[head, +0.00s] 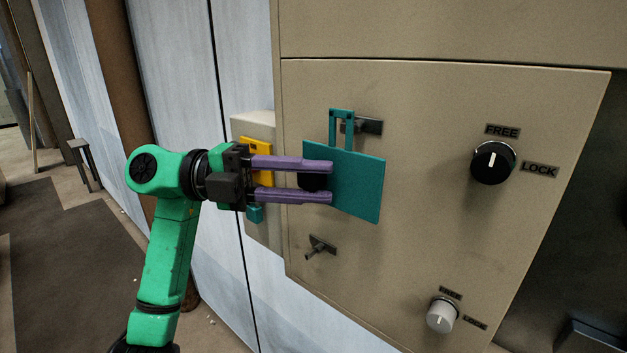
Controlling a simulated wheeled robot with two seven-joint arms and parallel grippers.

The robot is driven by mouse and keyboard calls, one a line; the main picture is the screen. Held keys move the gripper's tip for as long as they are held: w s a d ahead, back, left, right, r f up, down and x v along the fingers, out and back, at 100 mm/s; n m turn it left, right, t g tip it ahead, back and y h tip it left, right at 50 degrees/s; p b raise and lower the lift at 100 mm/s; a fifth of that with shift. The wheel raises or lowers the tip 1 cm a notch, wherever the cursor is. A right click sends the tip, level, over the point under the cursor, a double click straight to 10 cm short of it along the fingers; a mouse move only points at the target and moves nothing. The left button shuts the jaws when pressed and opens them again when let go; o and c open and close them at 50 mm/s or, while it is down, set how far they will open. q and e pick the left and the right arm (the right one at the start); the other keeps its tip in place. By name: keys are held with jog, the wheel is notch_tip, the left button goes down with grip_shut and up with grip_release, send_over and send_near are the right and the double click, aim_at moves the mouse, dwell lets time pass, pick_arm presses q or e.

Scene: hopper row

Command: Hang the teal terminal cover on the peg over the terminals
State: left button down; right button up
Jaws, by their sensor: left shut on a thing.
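The teal terminal cover (350,185) is a flat plate with a narrow open loop at its top, held upright in front of the beige panel. My left gripper (331,181) reaches in from the left, its purple fingers shut on the cover at a dark block near its left edge. The upper peg (370,126) is on a dark plate just behind the loop. Part of it shows beside and through the loop; I cannot tell whether the loop is around it or only in front. The terminals are not visible. My right gripper is out of view.
A lower peg (318,248) sticks out of the beige panel (420,200) below the cover. A black knob (493,162) marked FREE and LOCK is at the right, a pale knob (440,317) lower down. A yellow part (260,147) shows behind my gripper by a pale box (253,124).

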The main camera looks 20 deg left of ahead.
pick_arm(q)
jog(key=shift+s+a, duration=0.15)
jog(key=shift+s, duration=0.25)
jog(key=shift+s+a+b, duration=0.2)
jog(key=shift+s+b, duration=0.1)
jog(key=shift+s, duration=0.2)
jog(key=shift+s+a+b, duration=0.2)
jog(key=shift+s+b, duration=0.1)
jog(key=shift+s, duration=0.2)
dwell(0.6)
jog(key=c, duration=1.4)
grip_release()
jog(key=shift+c, duration=0.2)
grip_shut()
